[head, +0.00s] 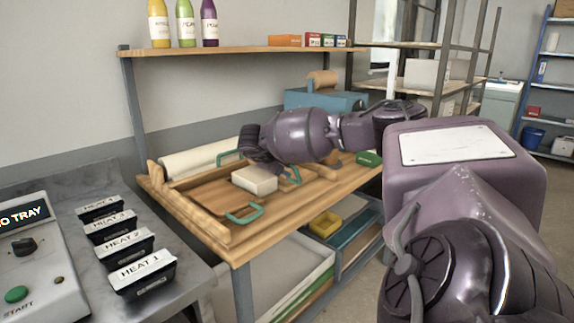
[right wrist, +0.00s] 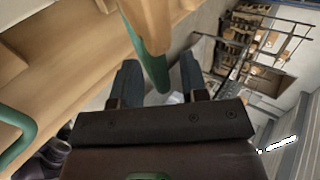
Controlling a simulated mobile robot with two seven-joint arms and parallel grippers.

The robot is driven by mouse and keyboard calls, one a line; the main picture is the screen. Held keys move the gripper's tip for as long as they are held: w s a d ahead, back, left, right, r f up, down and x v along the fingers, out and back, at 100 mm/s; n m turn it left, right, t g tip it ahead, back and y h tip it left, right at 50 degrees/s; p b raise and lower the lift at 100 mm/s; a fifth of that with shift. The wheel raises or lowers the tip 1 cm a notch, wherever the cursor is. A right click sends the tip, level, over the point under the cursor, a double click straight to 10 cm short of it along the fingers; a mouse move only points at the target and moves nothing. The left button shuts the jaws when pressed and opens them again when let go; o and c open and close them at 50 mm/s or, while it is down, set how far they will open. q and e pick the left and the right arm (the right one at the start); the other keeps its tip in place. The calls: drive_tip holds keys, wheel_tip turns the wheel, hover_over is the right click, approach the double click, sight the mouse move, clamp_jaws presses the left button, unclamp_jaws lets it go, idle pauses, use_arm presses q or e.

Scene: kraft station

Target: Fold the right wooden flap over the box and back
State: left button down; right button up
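A small white box (head: 254,180) sits amid wooden flaps on the wooden bench. A front flap (head: 212,197) lies flat with a green handle (head: 243,214). Another green handle (head: 292,175) shows just right of the box, and one (head: 228,157) behind it. My right gripper (head: 256,152) is over the back of the box in the head view. In the right wrist view its two fingers (right wrist: 158,85) stand apart with a green handle (right wrist: 150,55) on a wooden piece between them; I cannot tell whether they touch it. My left gripper is not in view.
A white roll (head: 195,158) lies at the bench's back left. A blue case (head: 310,98) stands behind my right arm. A shelf (head: 240,50) with bottles and small boxes is above. A control panel (head: 35,255) and several labelled heat blocks stand at the left.

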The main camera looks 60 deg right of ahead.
drive_tip(key=v, duration=1.1)
drive_tip(key=shift+r, duration=0.2)
drive_tip(key=shift+a, duration=0.15)
